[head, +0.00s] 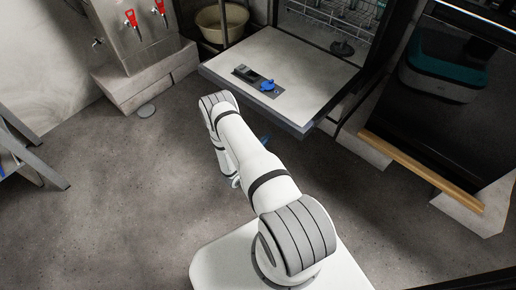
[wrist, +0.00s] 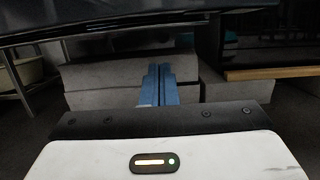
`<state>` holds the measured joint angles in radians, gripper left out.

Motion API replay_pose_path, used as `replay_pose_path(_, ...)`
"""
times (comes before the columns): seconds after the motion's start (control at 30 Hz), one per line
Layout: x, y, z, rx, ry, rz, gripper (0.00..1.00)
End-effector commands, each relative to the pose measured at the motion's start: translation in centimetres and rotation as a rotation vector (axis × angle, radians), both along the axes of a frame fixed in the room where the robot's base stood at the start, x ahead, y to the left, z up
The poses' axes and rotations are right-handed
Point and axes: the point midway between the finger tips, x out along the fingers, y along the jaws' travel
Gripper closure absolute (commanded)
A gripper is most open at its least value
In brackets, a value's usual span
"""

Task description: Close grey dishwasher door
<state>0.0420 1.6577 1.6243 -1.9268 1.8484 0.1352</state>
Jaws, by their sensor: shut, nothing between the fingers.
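The grey dishwasher door (head: 300,65) is open in the head view, folded down flat and sticking out from the dishwasher. A dispenser with a blue cap (head: 267,86) is set in its inner face. My gripper (wrist: 158,72) shows in the wrist view with its two blue fingers together and nothing between them. It is low and points toward grey blocks under the dishwasher. A dark edge, apparently the door, spans the top of the wrist view above the fingers. In the head view my arm mostly hides the gripper, in front of the door.
The dish rack (head: 335,22) is inside the dishwasher. A dark oven (head: 430,95) with a wooden strip (head: 420,172) stands at right. A steel dispenser with red taps (head: 135,35) and a beige bucket (head: 222,22) are at left.

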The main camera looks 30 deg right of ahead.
Motion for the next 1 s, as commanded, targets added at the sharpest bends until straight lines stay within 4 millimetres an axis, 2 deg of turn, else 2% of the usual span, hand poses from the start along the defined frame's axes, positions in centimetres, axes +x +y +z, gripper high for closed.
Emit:
replay_pose_path(0.1,0.8,-2.5,0.4,-0.001,-0.001,-0.005,1.0)
replay_pose_path(0.2,0.9,-2.2,2.2,-0.001,-0.001,0.0,1.0)
replay_pose_path(0.4,0.9,-2.2,4.1,0.0,0.0,0.0,1.0)
replay_pose_path(1.0,0.9,-2.0,5.1,0.011,0.004,0.004,1.0)
